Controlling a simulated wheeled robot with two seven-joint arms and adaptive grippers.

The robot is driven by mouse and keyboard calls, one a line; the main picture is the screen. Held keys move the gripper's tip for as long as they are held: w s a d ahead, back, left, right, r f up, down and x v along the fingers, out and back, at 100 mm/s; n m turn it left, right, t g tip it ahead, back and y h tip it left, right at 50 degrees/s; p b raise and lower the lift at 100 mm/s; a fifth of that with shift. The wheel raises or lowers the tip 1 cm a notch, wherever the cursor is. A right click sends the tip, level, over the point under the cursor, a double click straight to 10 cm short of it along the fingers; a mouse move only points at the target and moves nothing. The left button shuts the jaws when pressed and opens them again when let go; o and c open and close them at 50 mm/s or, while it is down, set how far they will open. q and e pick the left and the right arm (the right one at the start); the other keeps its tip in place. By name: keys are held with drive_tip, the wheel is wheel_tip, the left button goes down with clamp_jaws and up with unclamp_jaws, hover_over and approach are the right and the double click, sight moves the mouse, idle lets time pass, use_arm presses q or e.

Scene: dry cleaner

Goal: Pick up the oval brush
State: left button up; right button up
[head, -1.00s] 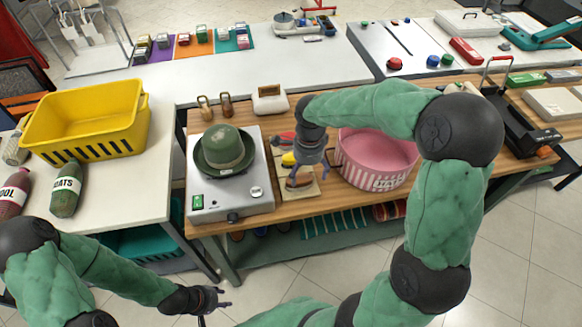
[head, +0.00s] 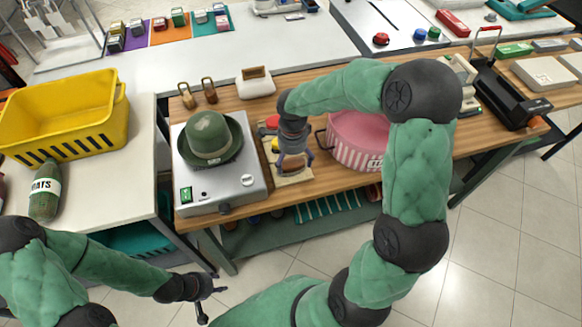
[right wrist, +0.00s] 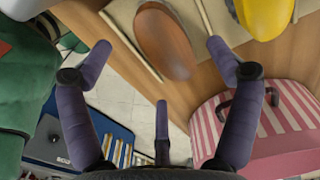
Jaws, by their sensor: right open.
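The oval brush (right wrist: 165,42) shows in the right wrist view as a smooth brown oval on a light wooden tray (right wrist: 120,20). In the head view my right gripper mostly covers it at the front of the tray. My right gripper (head: 294,160) is over the tray, fingers pointing down. In the right wrist view the gripper (right wrist: 157,60) has its purple fingers spread wide with nothing between them, on either side of the brush. My left gripper (head: 211,291) is empty, in front of the table, its fingers apart.
A pink striped tub (head: 353,150) stands close to the right of the tray. A grey hot plate (head: 225,190) with a green hat (head: 208,138) stands to the left. A yellow item (right wrist: 265,18) lies beside the brush. A yellow basket (head: 65,118) stands on the left table.

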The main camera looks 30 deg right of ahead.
sight(292, 165)
wheel_tip(292, 165, down, 3)
drive_tip(key=shift+w+f+b, duration=0.1)
drive_tip(key=shift+f+b, duration=0.05)
drive_tip(key=shift+b, duration=0.3)
drive_tip(key=c, duration=1.3)
drive_tip(key=shift+r, duration=0.35)
drive_tip(key=r, duration=0.1)
drive_tip(key=r+p, duration=0.1)
drive_tip(key=r, duration=0.1)
drive_tip(key=shift+s+a+r, duration=0.1)
drive_tip(key=shift+s+r, duration=0.05)
drive_tip(key=shift+s, duration=0.05)
drive_tip(key=s+a+r+p, duration=0.3)
drive_tip(key=s+r, duration=0.6)
drive_tip(key=s, duration=0.4)
drive_tip(key=shift+a+p, duration=0.4)
drive_tip(key=shift+p, duration=0.2)
